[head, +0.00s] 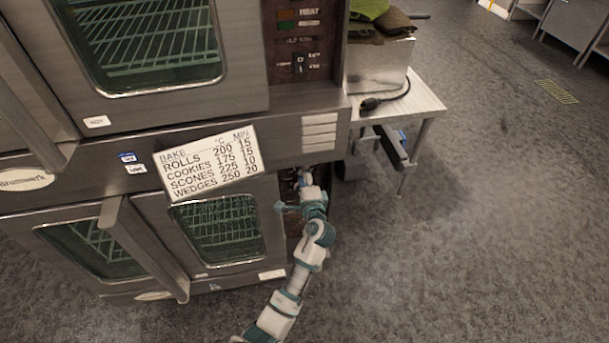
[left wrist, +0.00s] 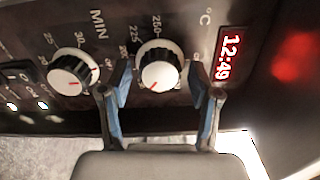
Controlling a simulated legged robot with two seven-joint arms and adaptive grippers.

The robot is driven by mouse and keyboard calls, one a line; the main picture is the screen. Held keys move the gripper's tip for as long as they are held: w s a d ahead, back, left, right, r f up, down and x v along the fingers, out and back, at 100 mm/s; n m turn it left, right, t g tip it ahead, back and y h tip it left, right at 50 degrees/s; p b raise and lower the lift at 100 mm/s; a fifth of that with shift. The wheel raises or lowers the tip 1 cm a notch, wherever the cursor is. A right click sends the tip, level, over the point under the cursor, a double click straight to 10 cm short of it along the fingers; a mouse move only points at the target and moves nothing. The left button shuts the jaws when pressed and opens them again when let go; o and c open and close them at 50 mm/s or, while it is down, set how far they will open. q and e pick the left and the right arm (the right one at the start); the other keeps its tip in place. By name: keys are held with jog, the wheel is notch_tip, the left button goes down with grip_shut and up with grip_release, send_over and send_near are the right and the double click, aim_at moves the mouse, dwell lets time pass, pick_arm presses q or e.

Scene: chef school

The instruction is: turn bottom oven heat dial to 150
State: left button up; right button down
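The bottom oven (head: 205,270) is on the left in the head view, with its dark control panel (head: 290,185) at its right side. My left gripper (head: 306,192) is in front of that panel and hides much of it. In the left wrist view, the heat dial (left wrist: 160,70) is a white-faced round knob under °C, with 250 and 225 printed beside it. Its red mark points to the lower left. My left gripper (left wrist: 160,82) is open, one finger on each side of this dial. I cannot tell whether the fingers touch it. My right gripper is not in view.
The minutes dial (left wrist: 74,72) is close beside the left finger. A red clock display (left wrist: 228,56) reads 12:49. The bake chart (head: 208,163) hangs above the bottom oven. A metal side table (head: 425,98) stands right of the oven. Open floor (head: 490,230) lies to the right.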

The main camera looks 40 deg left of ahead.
pick_arm(q)
jog(key=shift+a, duration=0.1)
jog(key=v, duration=1.2)
jog(key=shift+w+f, duration=0.1)
jog(key=shift+f, duration=0.05)
